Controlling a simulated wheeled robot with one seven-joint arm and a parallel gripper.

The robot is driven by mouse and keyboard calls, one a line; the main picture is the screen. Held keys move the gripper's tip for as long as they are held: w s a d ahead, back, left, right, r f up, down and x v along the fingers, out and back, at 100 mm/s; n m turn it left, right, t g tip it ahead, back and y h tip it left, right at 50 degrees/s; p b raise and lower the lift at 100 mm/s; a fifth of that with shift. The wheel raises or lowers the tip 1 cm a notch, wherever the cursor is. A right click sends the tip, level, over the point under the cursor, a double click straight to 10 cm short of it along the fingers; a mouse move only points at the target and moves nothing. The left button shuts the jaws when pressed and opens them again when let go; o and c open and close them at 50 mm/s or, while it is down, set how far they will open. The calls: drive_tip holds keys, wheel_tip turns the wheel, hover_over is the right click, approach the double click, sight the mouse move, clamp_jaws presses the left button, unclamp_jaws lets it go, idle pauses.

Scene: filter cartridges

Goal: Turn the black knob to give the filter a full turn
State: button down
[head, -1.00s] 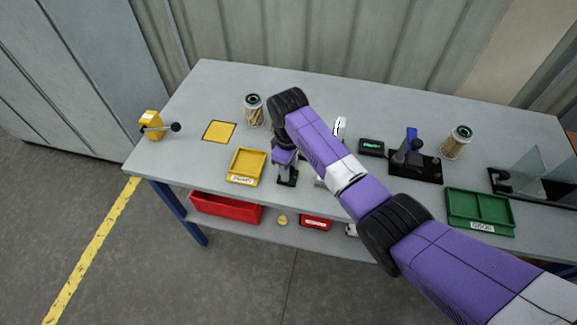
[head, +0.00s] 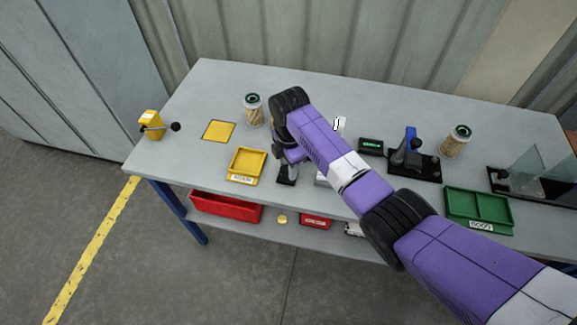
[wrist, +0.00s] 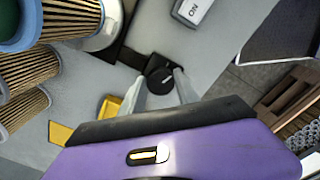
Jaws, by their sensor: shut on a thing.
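The black knob (wrist: 160,82) shows in the middle of the wrist view, on a dark plate. My gripper (wrist: 161,75) has one pale finger on each side of it and is shut on it. A pleated filter (wrist: 72,18) with a pale end stands at the top left of the wrist view, beside the dark plate. In the head view my arm hides the knob and most of that station; only a dark base corner (head: 286,181) shows below my wrist.
Other filters stand on the table, one at the back left (head: 253,110) and one at the right (head: 456,142). A yellow tray (head: 233,178) lies left of my wrist, a green tray (head: 480,228) at the right. A blue-handled device (head: 410,150) stands behind my arm.

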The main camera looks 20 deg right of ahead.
drive_tip(key=shift+n, duration=2.1)
drive_tip(key=shift+w, duration=0.1)
drive_tip(key=c, duration=0.9)
unclamp_jaws()
drive_tip(key=shift+r, duration=0.15)
wheel_tip(320, 180, up, 8)
drive_tip(key=shift+f+b, duration=0.25)
drive_tip(key=shift+b, duration=0.55)
